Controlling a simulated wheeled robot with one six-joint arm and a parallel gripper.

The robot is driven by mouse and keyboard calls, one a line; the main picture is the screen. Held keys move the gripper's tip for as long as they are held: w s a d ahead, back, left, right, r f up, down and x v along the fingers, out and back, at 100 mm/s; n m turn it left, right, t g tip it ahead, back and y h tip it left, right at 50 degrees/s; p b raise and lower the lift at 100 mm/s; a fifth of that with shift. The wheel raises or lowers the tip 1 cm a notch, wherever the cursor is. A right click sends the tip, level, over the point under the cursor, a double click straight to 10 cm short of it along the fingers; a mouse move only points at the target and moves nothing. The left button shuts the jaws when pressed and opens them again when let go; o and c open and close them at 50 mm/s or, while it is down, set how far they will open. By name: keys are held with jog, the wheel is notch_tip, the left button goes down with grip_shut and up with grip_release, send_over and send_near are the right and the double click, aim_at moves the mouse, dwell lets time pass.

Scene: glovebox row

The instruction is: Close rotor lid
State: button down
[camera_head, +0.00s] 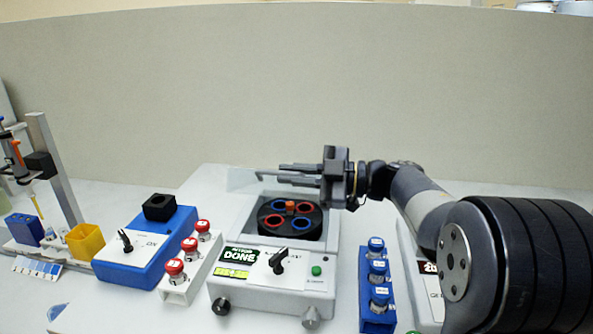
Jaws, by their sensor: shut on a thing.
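The centrifuge (228,286) stands mid-bench with its chamber uncovered. Its dark round rotor (268,211) shows red and blue ringed holes and a red-orange centre piece. Its front display reads DONE. A thin grey piece, which looks like the raised lid's edge (265,174), shows above the back of the chamber. My gripper (284,174) is above the rotor, pointing left, with its fingers at this grey edge and shut on it. The fingers and wrist hide part of the edge, so the exact grip is unclear.
Left are a blue box with a knob (150,255), red-capped tubes in a white rack (174,292), a yellow bin (85,242) and a pipette stand (55,170). A blue rack of blue-capped tubes (377,310) stands right, near my arm.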

jog(key=s+f+n+b, duration=0.1)
jog(key=f+b, duration=0.1)
jog(key=s+f+n+b, duration=0.1)
jog(key=f+b, duration=0.2)
jog(key=s+f+n+b, duration=0.1)
jog(key=s+f+b, duration=0.1)
jog(key=f, duration=0.1)
jog(key=shift+a+n, duration=0.3)
jog(key=shift+a, duration=0.1)
jog(key=c, duration=1.5)
grip_release()
jog(key=shift+r, duration=0.15)
notch_tip(320, 180, up, 10)
jog(key=shift+f+p, duration=0.1)
jog(key=shift+p, duration=1.1)
jog(key=shift+f, duration=0.15)
notch_tip(320, 180, down, 8)
jog(key=shift+f+b, duration=0.25)
jog(key=shift+b, duration=0.9)
